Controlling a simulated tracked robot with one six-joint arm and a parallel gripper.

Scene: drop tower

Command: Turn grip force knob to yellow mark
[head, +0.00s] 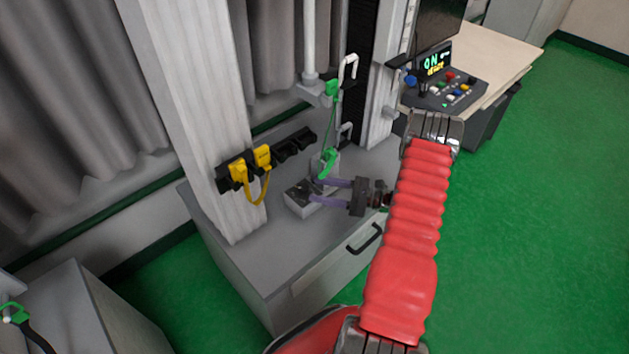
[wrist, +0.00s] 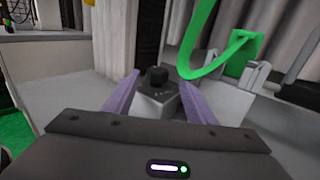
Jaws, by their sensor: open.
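The knob (wrist: 157,76) is a small black cylinder on top of a grey box (wrist: 158,104), seen ahead between my fingers in the wrist view. A few tiny pale marks lie on the box's dark top near the knob; I cannot make out a yellow one. The box also shows in the head view (head: 298,206), on the grey cabinet top, where the knob is too small to make out. My gripper (head: 313,190) is open, its two purple fingers reaching over the box. In the wrist view my gripper (wrist: 156,74) has a finger on each side of the knob, with no clear contact.
A green strap or cable (head: 328,160) hangs just behind the box; it is large at right in the wrist view (wrist: 215,62). A black rack (head: 285,150) holds yellow connectors (head: 239,172). A control console (head: 445,92) stands on the desk at right. The cabinet's front top is clear.

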